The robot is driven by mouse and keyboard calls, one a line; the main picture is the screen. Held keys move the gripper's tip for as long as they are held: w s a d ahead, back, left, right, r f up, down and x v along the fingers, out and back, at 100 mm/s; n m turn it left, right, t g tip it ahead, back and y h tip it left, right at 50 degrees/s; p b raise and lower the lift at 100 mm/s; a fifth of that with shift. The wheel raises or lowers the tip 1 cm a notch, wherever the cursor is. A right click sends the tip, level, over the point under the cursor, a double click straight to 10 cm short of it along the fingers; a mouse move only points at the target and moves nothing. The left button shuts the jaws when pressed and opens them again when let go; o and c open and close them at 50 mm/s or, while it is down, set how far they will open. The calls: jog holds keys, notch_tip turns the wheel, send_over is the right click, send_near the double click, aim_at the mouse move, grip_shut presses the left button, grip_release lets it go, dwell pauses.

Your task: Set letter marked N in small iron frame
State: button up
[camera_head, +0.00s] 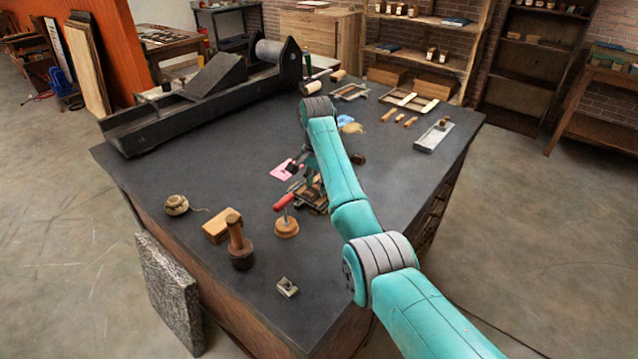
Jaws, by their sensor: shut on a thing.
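My gripper (309,178) is at the middle of the dark-topped table, below the wrist of my teal arm. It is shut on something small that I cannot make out. A small dark frame (318,207) with brown pieces in it lies directly beneath the gripper, partly hidden by it. It looks like the small iron frame. I cannot tell whether the held thing touches it. No letter mark N is readable at this size.
A red-handled tool (284,201) and round wooden piece (286,227) stand close to the frame. A wooden block (221,227) and a wooden-handled tool (239,246) stand in front. A long black press (190,109) fills the back left.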

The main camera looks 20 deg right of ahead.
jog(key=o, duration=0.8)
jog(key=shift+f, duration=0.1)
jog(key=shift+o, duration=0.2)
